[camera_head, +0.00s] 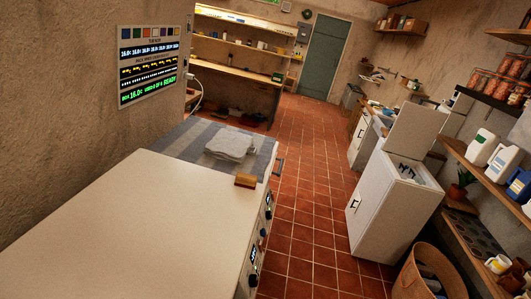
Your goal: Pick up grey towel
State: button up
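Nothing touches the towel from above.
Knobs line the counter's right side. A white chest (392,212) with a raised lid stands right, behind a round bin (415,262). Tiled floor (308,195) between is clear.

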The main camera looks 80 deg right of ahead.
aim_at(227, 145)
jog(key=z, duration=2.1)
jog(key=k, duration=1.3)
jog(key=z, duration=0.35)
jog(key=i, duration=1.1)
jog(key=z, duration=0.7)
jog(key=i, duration=2.6)
jog(key=u, duration=0.4)
